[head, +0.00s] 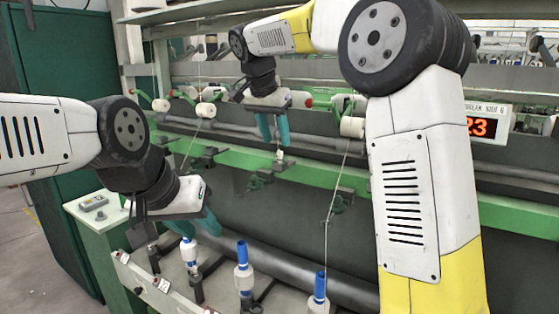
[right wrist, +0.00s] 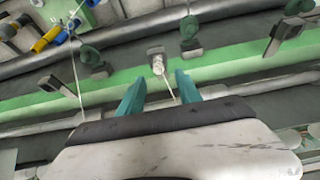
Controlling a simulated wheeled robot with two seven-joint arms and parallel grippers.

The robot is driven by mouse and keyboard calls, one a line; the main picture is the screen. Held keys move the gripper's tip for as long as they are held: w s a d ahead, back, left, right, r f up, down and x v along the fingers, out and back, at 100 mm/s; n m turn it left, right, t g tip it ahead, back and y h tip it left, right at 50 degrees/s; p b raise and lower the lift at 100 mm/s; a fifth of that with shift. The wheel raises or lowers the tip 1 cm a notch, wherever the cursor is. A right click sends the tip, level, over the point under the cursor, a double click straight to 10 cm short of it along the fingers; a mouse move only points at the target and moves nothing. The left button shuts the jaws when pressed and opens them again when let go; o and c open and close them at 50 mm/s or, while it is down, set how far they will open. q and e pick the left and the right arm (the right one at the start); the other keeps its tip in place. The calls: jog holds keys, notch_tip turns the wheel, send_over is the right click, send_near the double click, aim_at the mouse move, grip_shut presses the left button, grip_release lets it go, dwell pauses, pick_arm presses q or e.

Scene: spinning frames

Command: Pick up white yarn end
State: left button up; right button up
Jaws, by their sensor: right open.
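The white yarn end (right wrist: 170,91) shows in the right wrist view as a short pale strand. It hangs from a small white piece (right wrist: 158,66) on a grey block at the green rail. My right gripper (right wrist: 158,92) is open, its teal fingers on either side of the strand and apart from each other. In the head view my right gripper (head: 273,128) points down just above the small white piece (head: 280,155); the strand is too fine to tell there. My left gripper (head: 197,224) appears open, its teal fingers spread, near a blue-topped bobbin (head: 190,250).
More blue-topped bobbins (head: 243,268) stand along the front of the frame. White rollers (head: 352,127) sit above the green rail (head: 350,180). A taut yarn (head: 336,190) runs down to the bobbin (head: 319,292) on the right. Grey brackets (right wrist: 284,30) stick out from the rail.

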aim_at(279, 152)
jog(key=x, duration=0.4)
jog(key=shift+s+f, duration=0.15)
jog(key=shift+f, duration=0.2)
grip_shut()
jog(key=shift+r, duration=0.1)
jog(key=shift+r, duration=0.5)
jog(key=shift+d+v, duration=0.1)
jog(key=shift+v, duration=0.5)
jog(key=shift+d+v, duration=0.15)
jog(key=shift+v, duration=0.5)
jog(key=s+r, duration=0.1)
jog(key=s, duration=1.4)
jog(key=shift+r, duration=0.25)
